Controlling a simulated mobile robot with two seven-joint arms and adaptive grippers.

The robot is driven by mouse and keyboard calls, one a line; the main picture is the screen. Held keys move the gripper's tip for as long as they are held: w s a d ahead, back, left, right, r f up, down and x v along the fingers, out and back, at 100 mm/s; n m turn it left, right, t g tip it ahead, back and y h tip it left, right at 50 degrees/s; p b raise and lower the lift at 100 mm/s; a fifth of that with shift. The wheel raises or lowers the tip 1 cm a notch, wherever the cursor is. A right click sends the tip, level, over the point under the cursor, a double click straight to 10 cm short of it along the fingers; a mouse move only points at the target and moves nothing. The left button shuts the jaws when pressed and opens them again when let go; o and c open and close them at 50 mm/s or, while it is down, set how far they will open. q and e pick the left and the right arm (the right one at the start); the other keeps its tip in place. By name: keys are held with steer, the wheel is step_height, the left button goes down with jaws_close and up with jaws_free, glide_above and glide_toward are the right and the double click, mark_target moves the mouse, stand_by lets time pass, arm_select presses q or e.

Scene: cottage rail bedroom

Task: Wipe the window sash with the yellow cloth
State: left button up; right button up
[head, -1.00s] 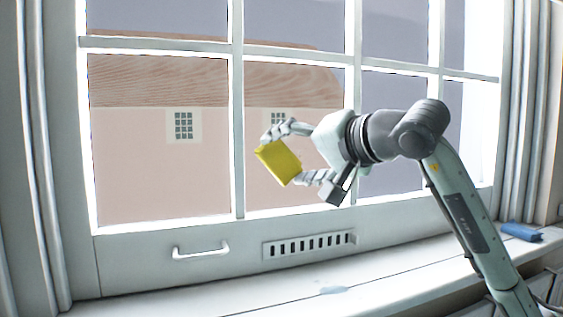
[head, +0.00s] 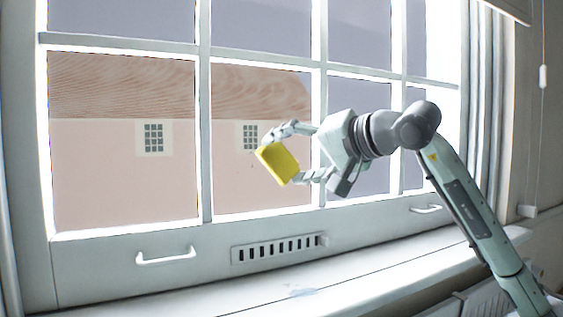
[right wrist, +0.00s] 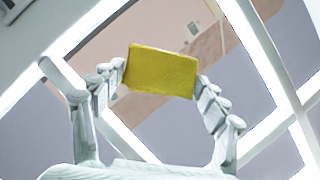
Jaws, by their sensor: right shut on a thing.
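The yellow cloth (head: 278,164) is a folded block held between the fingertips of my right gripper (head: 291,155). In the right wrist view the cloth (right wrist: 161,72) spans the gap between the two fingers of the right gripper (right wrist: 160,80). The window sash (head: 130,237) is white, with bars between several panes, and fills the left and middle of the head view. The cloth shows in front of a lower pane; I cannot tell whether it touches the glass. My left gripper is out of view.
The lower rail carries a white handle (head: 166,256), a second handle (head: 426,209) and a slotted vent (head: 277,248). The white sill (head: 370,264) runs below, with a faint bluish patch (head: 300,292). A blind cord (head: 543,76) hangs at the right.

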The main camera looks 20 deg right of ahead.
mark_target(235, 163)
steer(key=shift+a+r+p, duration=0.1)
steer(key=shift+a+p, duration=0.25)
steer(key=shift+a, duration=0.45)
steer(key=shift+s+a+p, duration=0.1)
steer(key=shift+a+p, duration=0.65)
steer(key=shift+a, duration=2.4)
steer(key=shift+s, duration=0.1)
steer(key=shift+s+f, duration=0.2)
steer(key=shift+s, duration=0.05)
steer(key=shift+s+d+r+b, duration=0.1)
steer(key=shift+s+b, duration=0.65)
steer(key=shift+s, duration=1.8)
steer(key=s, duration=0.3)
steer(key=shift+b, duration=0.35)
